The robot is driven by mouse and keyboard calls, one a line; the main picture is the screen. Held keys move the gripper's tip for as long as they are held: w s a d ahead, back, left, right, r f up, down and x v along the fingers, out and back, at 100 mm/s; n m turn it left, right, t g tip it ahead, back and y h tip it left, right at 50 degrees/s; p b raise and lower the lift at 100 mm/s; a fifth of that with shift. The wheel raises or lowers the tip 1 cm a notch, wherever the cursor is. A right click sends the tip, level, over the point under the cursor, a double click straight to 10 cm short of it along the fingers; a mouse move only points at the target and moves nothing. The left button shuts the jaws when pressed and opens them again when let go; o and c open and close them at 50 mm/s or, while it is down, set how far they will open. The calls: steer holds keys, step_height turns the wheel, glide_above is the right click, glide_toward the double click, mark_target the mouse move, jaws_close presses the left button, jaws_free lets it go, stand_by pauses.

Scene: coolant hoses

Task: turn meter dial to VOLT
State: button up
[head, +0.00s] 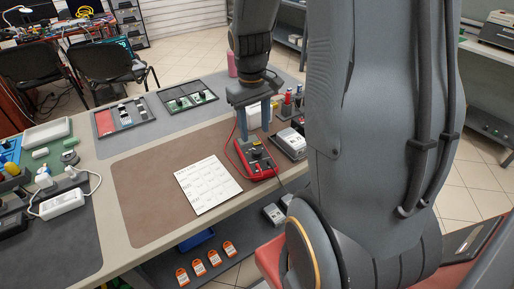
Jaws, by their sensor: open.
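A red and dark grey meter (256,159) lies on the right part of the brown mat, near the front edge of the bench. A red lead runs from its left side. My gripper (254,137) points down over the meter's far end, with its two blue fingers apart. The fingertips are at or just above the upper part of the meter; I cannot tell whether they touch it. The meter's dial and its markings are too small to read, and the fingers may partly hide them.
A printed white sheet (209,184) lies left of the meter on the brown mat (140,190). A grey box device (290,143) stands close to the meter's right. Trays with parts (124,116) lie at the back. A pink bottle (232,65) stands behind my gripper. The mat's left half is clear.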

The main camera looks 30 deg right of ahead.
mark_target(256, 150)
steer(key=shift+d+f+p, duration=0.15)
steer(key=shift+f+p, duration=0.35)
steer(key=shift+f, duration=3.2)
steer(key=c, duration=1)
steer(key=shift+m+p, duration=0.35)
steer(key=shift+m, duration=1.35)
steer(key=shift+c, duration=0.4)
steer(key=o, duration=1.1)
